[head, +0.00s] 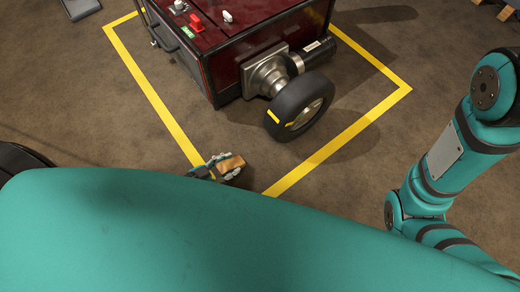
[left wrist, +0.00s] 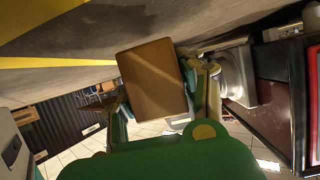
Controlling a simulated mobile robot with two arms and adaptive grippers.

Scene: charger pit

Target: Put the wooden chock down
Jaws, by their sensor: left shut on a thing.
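The wooden chock (head: 230,164) is a brown block near the front corner of the yellow floor outline in the head view. My left gripper (head: 222,168) is shut on it. In the left wrist view the chock (left wrist: 154,82) shows a broad flat brown face between the two fingers of the left gripper (left wrist: 160,95). Much of the left gripper is hidden behind my teal body in the head view. I cannot tell whether the chock touches the floor. My right gripper is not in view.
A dark red machine (head: 240,40) with a black-tyred wheel (head: 300,106) stands inside the yellow outline (head: 150,85), beyond the chock. Small wooden pieces (head: 506,14) lie at the top right.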

